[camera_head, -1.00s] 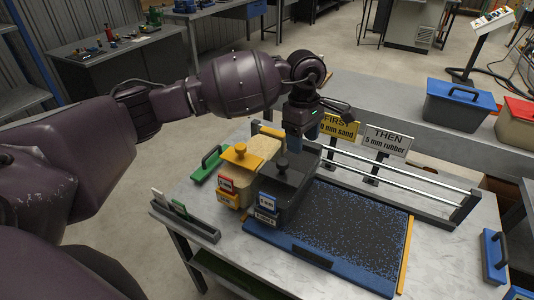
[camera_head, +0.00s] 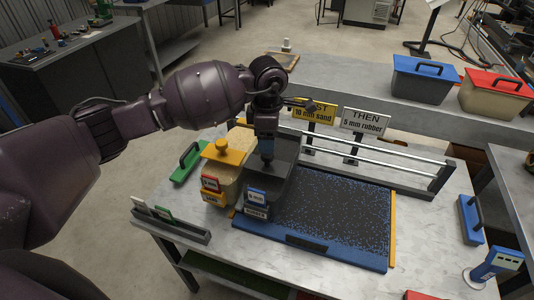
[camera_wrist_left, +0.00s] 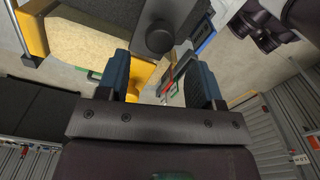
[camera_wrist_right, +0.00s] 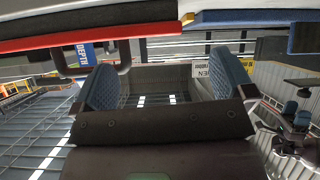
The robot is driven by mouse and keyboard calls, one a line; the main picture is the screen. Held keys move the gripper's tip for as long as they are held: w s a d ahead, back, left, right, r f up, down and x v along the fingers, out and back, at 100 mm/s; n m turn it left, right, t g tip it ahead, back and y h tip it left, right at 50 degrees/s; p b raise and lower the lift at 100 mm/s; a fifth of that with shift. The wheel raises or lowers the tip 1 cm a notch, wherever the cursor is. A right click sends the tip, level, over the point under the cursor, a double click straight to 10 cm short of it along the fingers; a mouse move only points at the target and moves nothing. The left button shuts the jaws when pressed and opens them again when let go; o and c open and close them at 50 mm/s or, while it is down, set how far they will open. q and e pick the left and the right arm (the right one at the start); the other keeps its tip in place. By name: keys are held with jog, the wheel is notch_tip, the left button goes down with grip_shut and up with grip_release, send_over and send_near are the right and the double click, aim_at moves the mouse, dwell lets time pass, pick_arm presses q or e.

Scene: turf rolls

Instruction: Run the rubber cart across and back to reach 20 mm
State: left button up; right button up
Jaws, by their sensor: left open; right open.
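The dark grey rubber cart (camera_head: 284,183), with a blue tag on its front, stands at the left end of the blue-edged turf panel (camera_head: 338,213). The panel is dark with blue specks. My left gripper (camera_head: 266,156) comes down over the cart's dark knob.
The yellow-knobbed sand cart (camera_head: 227,168) stands close left of the rubber cart. Metal rails (camera_head: 365,167) run behind the panel, with signs reading 10 mm sand (camera_head: 313,112) and THEN 5 mm rubber (camera_head: 366,122). A blue gauge (camera_head: 495,265) stands at right.

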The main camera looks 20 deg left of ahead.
aim_at(272, 166)
pick_arm(q)
jog(key=shift+f, duration=3.2)
grip_shut()
